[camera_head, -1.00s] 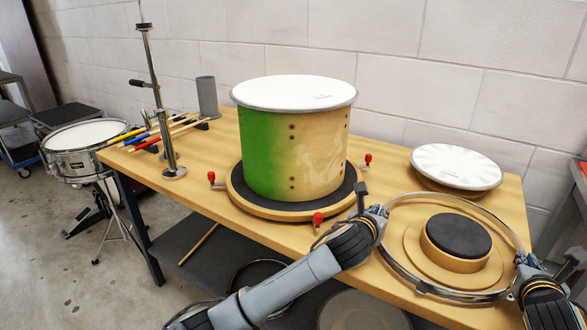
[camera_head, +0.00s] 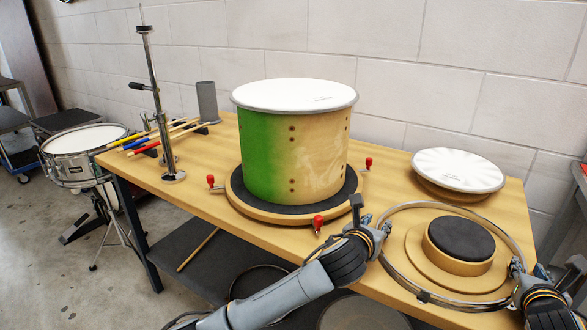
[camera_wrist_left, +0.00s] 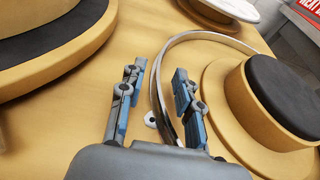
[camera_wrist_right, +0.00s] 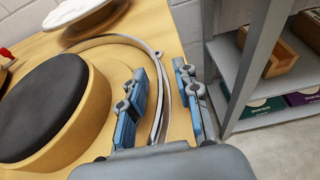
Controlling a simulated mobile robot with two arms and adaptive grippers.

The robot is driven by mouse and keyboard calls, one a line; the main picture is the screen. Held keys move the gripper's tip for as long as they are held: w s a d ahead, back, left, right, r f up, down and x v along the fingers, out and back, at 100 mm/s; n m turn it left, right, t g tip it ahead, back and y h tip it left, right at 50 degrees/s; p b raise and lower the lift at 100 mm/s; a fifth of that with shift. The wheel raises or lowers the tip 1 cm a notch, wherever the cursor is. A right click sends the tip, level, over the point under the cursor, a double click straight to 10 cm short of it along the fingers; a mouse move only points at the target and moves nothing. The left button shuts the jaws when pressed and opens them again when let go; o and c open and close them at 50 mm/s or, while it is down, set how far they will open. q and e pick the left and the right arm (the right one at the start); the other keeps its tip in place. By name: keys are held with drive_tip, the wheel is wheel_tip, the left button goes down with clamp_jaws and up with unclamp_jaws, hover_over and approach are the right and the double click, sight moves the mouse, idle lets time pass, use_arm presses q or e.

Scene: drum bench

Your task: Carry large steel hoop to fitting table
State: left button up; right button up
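The large steel hoop (camera_head: 425,297) encircles the low round wooden block with a black pad (camera_head: 460,238) at the right of the bench. My left gripper (camera_head: 372,219) is at the hoop's left rim. In the left wrist view its fingers (camera_wrist_left: 155,95) are apart with the hoop band (camera_wrist_left: 190,38) between them, nearer the right finger. My right gripper (camera_head: 527,268) is at the opposite rim. In the right wrist view its fingers (camera_wrist_right: 160,92) are apart, with the band between them. A drum shell (camera_head: 290,150) with a white head stands on a round black-topped base (camera_head: 238,196).
Red-knobbed clamps (camera_head: 318,222) surround the round base. A white drumhead (camera_head: 457,170) lies behind the hoop. A metal stand (camera_head: 158,100), drumsticks (camera_head: 185,130) and a grey cup (camera_head: 207,101) are at the bench's left. A snare drum (camera_head: 85,140) stands beyond the bench's left end.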

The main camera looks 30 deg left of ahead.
use_arm(q)
drive_tip(key=v, duration=0.9)
drive_tip(key=shift+s+r, duration=0.1)
use_arm(e)
drive_tip(key=v, duration=1.2)
